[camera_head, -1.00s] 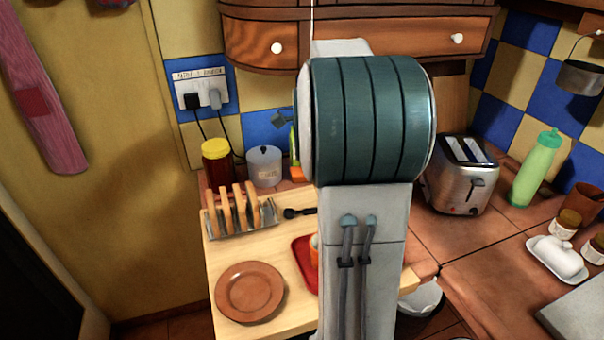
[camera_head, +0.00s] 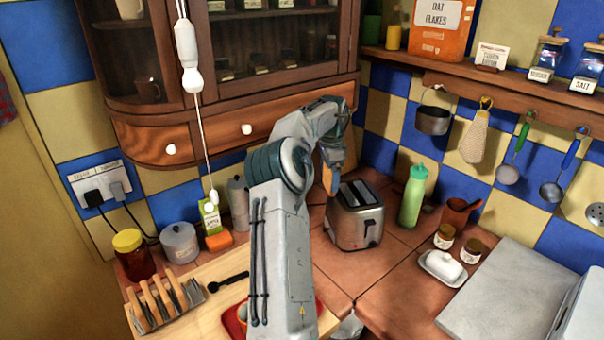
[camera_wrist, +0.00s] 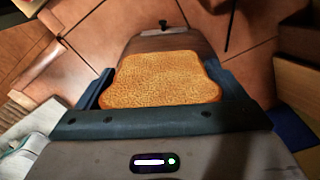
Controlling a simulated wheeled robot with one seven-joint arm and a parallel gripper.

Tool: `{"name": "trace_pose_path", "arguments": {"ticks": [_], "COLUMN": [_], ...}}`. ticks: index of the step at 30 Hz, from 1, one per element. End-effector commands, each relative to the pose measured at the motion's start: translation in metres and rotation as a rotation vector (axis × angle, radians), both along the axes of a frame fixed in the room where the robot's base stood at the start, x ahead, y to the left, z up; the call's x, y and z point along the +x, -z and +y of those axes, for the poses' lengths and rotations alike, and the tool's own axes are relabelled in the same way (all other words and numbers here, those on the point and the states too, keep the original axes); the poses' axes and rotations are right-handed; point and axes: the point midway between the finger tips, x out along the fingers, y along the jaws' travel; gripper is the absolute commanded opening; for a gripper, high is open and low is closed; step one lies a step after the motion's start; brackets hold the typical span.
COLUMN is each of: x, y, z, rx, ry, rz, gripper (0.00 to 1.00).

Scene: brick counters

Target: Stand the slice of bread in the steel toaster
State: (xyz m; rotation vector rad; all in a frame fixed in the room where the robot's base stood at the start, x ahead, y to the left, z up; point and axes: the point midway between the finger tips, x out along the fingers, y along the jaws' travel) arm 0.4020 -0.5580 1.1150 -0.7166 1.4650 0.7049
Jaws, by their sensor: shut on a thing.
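The steel toaster (camera_head: 353,225) stands upright on the tiled counter, its two dark slots facing up and its lever on the front. My gripper (camera_wrist: 165,95) is shut on the slice of bread (camera_wrist: 160,80), which shows its broad golden face in the wrist view. In the head view the slice (camera_head: 331,180) hangs edge-on below my gripper, at the toaster's back left edge. In the wrist view part of the toaster (camera_wrist: 165,43) shows just beyond the slice. I cannot tell whether the slice touches the toaster or lines up with a slot.
A green bottle (camera_head: 413,197) stands close right of the toaster. The front right counter holds a butter dish (camera_head: 442,267) and jars.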

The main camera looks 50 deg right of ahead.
Motion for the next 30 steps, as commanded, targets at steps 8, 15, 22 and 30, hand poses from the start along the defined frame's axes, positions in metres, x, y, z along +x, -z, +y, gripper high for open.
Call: {"name": "trace_pose_path", "arguments": {"ticks": [8,15,22,30], "x": [-0.030,-0.036,-0.037,-0.037], "y": [0.000,0.006,0.015,0.032], "z": [-0.052,-0.062,-0.063,-0.063], "rx": [-0.001,-0.002,-0.002,-0.003], "ry": [-0.014,-0.027,-0.026,-0.026], "rz": [0.005,0.002,0.002,0.003], "gripper": [0.69,0.69,0.69,0.69]}}
